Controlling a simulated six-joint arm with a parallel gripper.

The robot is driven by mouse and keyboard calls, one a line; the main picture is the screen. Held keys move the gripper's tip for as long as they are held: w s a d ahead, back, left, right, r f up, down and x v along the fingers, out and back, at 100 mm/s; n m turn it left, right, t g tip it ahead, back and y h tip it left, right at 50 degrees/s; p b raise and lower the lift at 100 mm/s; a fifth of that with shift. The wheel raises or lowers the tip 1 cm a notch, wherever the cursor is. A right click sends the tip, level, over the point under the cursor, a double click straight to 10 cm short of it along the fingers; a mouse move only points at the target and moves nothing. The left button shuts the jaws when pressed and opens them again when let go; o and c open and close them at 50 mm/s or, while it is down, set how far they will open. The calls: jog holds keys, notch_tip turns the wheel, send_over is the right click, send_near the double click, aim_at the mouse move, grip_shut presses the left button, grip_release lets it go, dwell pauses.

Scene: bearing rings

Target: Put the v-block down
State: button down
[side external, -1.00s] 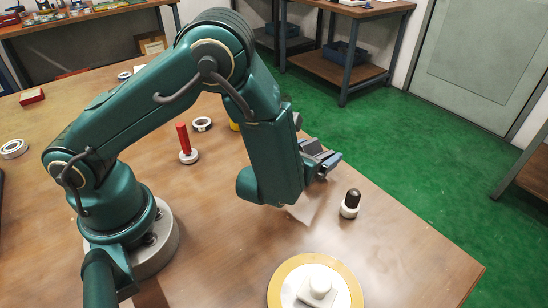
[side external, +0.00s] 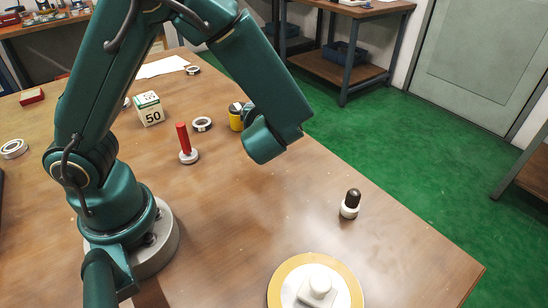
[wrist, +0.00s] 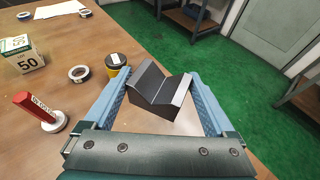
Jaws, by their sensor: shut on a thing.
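The v-block (wrist: 160,92), a dark grey block with a V-shaped groove along its top, is between the two blue fingers of my gripper (wrist: 158,84) in the wrist view. My gripper is shut on it. The wrist view shows the wooden table top (wrist: 72,140) beneath and beside the block, and green floor beyond it. In the side external view my arm hides the gripper and the v-block. How high the block is above the table cannot be told.
A yellow canister (side external: 236,117), a black-and-white ring (side external: 202,124), a red post on a white base (side external: 185,143) and a box marked 50 (side external: 149,108) stand nearby. A black-topped white piece (side external: 350,204) stands near the right edge. A round yellow-rimmed plate (side external: 284,284) lies in front.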

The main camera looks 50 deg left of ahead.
jog(key=s+a+n+g+y, duration=0.2)
jog(key=s+a+n+g, duration=0.1)
jog(key=a, duration=0.1)
jog(key=shift+s+d+f, duration=0.1)
jog(key=shift+f, duration=2.55)
jog(key=shift+s+f, duration=0.1)
jog(key=shift+f, duration=2.55)
jog(key=shift+f, duration=0.1)
grip_release()
